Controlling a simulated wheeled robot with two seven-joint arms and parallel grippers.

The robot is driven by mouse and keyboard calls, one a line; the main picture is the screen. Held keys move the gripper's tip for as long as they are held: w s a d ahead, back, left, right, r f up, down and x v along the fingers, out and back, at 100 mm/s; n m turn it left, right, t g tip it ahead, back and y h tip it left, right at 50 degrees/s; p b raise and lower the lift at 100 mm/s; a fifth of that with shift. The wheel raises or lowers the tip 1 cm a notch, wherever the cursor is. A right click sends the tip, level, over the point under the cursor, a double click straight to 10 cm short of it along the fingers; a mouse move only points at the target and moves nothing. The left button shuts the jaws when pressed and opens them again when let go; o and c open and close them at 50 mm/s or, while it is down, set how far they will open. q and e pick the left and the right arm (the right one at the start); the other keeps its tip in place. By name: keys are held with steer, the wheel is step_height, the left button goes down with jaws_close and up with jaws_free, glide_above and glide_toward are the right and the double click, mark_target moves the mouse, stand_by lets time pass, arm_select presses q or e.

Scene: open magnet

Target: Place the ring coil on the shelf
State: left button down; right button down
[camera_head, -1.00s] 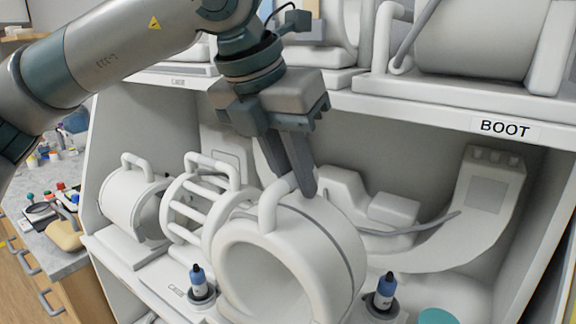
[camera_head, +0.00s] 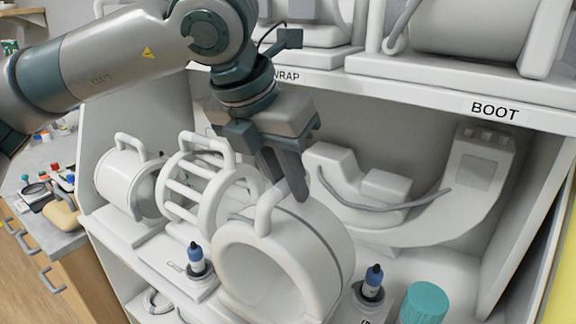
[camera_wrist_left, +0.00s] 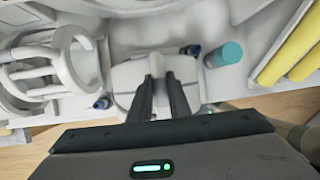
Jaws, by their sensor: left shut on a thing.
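The ring coil (camera_head: 325,228), a thick white ring with a loop handle on top, is in the middle of the head view. My left gripper (camera_head: 292,192) is shut on its handle from above and holds the coil upright at the lower shelf (camera_head: 125,228). The coil's underside is at the bottom of the picture, and I cannot tell whether it touches the shelf. In the left wrist view, the gripper fingers (camera_wrist_left: 160,92) close around the handle (camera_wrist_left: 155,66), with the coil below. My right gripper is not in view.
A white cage coil (camera_head: 185,200) and a white cylinder coil (camera_head: 125,190) stand to the left. A curved grey-white coil (camera_head: 400,225) is behind. Blue-capped bottles (camera_head: 195,260) (camera_head: 371,283) flank the ring. A teal cylinder (camera_head: 425,303) is at right. The upper shelf (camera_head: 440,92) overhangs.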

arm_select(q)
steer(key=shift+f, duration=0.4)
steer(key=shift+w+f+p, duration=0.15)
steer(key=shift+f+p, duration=0.2)
steer(key=shift+p, duration=0.35)
steer(key=shift+d+f, duration=0.1)
steer(key=shift+f, duration=0.1)
steer(key=c, duration=1.6)
jaws_free()
steer(key=shift+f, duration=0.15)
steer(key=shift+c, duration=0.2)
steer(key=shift+r, duration=0.2)
